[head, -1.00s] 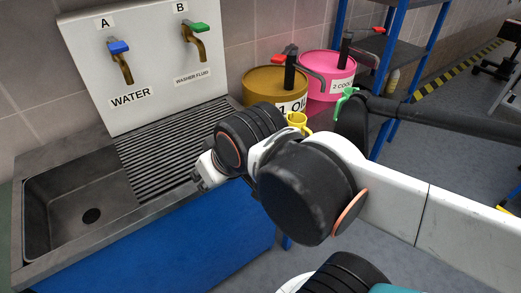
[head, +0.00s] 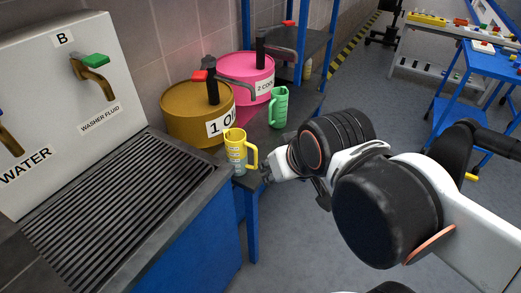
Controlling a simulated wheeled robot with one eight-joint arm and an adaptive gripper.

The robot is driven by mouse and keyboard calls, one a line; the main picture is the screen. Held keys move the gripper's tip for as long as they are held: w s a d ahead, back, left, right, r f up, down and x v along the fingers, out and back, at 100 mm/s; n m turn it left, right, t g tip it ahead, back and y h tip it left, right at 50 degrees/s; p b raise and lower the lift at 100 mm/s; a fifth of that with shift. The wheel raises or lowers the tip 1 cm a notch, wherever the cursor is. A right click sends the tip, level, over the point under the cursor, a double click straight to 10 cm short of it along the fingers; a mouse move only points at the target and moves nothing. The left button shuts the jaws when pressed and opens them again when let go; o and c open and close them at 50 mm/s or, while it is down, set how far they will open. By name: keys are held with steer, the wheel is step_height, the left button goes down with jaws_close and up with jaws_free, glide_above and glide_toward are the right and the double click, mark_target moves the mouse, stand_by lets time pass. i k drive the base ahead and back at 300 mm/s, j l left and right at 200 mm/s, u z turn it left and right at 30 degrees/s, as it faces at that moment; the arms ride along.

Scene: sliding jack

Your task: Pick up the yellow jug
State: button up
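The yellow jug (head: 236,152) stands upright on the dark shelf in front of the oil drum, close to the sink unit's right end. Its handle points right. My gripper (head: 267,176) is just right of the jug's handle in the picture, at about the height of the jug's lower part. Whether it touches the handle cannot be told. The fingers are small and partly hidden by my wrist, so their opening is unclear. The jug stands on the shelf and does not look lifted.
A green jug (head: 279,107) stands behind, before the pink coolant drum (head: 246,76). The brown oil drum (head: 186,113) is behind the yellow jug. The ribbed drainboard (head: 120,205) lies left. Open grey floor (head: 300,240) is to the right, with a blue trolley (head: 465,90) farther off.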

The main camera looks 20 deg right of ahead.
mark_target(236, 144)
steer(key=l+u, duration=0.25)
steer(key=u, duration=0.15)
steer(key=l+u, duration=0.3)
steer(key=u, duration=0.15)
steer(key=l+u, duration=0.1)
steer(key=l, duration=0.45)
steer(key=l+u, duration=0.1)
steer(key=l, duration=0.4)
steer(key=k+l+u, duration=0.1)
steer(key=l, duration=0.45)
steer(key=k+l+u, duration=0.1)
steer(key=l, duration=0.4)
steer(key=k+l+u, duration=0.1)
steer(key=l, duration=0.4)
steer(key=k+l, duration=0.1)
steer(key=l, duration=0.35)
steer(key=k+l, duration=0.1)
steer(key=l, duration=0.3)
steer(key=k+l, duration=0.1)
steer(key=l, duration=0.35)
